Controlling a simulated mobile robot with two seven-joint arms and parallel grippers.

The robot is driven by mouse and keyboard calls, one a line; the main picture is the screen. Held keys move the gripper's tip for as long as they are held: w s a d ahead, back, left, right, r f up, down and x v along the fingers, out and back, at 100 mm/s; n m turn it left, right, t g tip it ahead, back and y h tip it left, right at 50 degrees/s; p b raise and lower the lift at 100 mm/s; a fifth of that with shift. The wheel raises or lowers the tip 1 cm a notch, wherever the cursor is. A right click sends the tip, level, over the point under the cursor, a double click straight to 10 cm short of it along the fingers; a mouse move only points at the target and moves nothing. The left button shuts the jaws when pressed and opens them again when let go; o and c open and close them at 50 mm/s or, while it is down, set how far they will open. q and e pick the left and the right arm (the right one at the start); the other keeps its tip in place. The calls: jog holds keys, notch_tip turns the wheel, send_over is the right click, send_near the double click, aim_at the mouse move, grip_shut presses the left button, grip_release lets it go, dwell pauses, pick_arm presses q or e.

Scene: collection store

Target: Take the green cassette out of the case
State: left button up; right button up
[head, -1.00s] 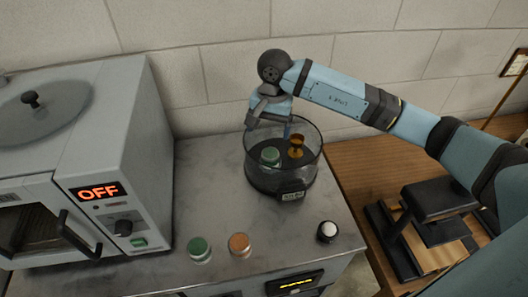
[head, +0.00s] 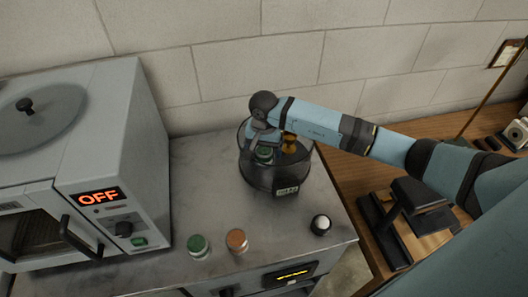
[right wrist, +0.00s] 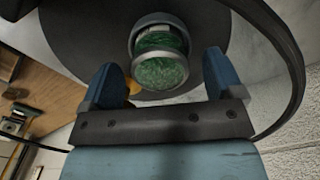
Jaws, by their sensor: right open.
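The green cassette (head: 264,154) is a short round piece with a green top and a pale rim. It stands inside the case (head: 268,179), a round, clear-walled, open-topped container with a dark base and a small label in front. My right gripper (head: 262,137) reaches down into the case, right over the cassette, and partly hides it. In the right wrist view the cassette (right wrist: 160,73) shows in the gap between the two open blue fingers (right wrist: 160,60), with space on both sides. An amber piece (head: 290,143) stands beside it in the case. My left gripper is not in view.
A grey oven (head: 90,160) reading OFF stands at left. Another green piece (head: 198,246), an orange one (head: 237,241) and a white-topped black one (head: 321,224) stand on the counter in front. A wooden table with a black device (head: 420,195) is at right.

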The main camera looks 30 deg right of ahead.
jog(key=shift+f, duration=0.65)
jog(key=c, duration=1)
jog(key=shift+r, duration=0.1)
jog(key=shift+c, duration=0.2)
